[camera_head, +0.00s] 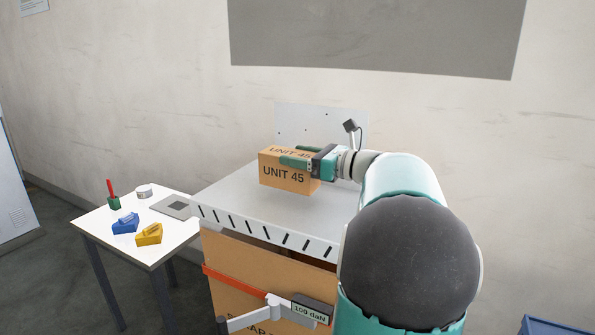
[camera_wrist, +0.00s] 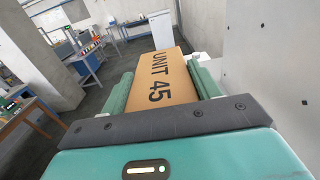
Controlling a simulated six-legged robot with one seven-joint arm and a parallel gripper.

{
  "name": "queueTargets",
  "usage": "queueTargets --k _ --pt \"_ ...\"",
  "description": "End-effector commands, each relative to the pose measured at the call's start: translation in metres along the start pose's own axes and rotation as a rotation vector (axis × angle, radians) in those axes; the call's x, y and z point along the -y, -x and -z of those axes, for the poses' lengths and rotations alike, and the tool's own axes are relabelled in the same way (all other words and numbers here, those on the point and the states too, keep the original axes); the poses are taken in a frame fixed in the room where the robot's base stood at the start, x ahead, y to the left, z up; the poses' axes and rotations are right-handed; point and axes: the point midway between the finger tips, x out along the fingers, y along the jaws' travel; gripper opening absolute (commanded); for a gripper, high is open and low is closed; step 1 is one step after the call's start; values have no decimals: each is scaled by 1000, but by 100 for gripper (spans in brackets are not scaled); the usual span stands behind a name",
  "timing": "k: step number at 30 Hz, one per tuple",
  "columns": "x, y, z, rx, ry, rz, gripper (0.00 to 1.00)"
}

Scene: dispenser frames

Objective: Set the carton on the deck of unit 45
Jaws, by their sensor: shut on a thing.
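The carton (camera_head: 284,177) is a tan box marked "UNIT 45" on its front and top. It is at the middle of the grey deck (camera_head: 232,196), near the back plate. I cannot tell whether its underside touches the deck. My gripper (camera_head: 299,165) reaches in from the right and is shut on the carton, with green fingers along its sides. In the wrist view the carton (camera_wrist: 154,82) lies between both fingers of my gripper (camera_wrist: 158,85), its lettering facing the camera.
A white side table (camera_head: 118,245) at left holds a blue block (camera_head: 125,223), a yellow block (camera_head: 149,235), a red-handled tool (camera_head: 111,190) and a grey plate (camera_head: 173,206). A handle labelled "100 daN" (camera_head: 308,310) juts from the unit's front. The deck's left part is clear.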

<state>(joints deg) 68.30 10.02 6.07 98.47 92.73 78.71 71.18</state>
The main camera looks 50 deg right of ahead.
Motion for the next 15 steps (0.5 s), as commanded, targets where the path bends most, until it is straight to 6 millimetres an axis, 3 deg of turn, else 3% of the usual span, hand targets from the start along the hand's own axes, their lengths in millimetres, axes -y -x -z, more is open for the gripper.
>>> queueTargets --k 9,15 --pt "6 -7 36 0 -3 0 26" --pt "6 -8 40 1 2 -1 26"
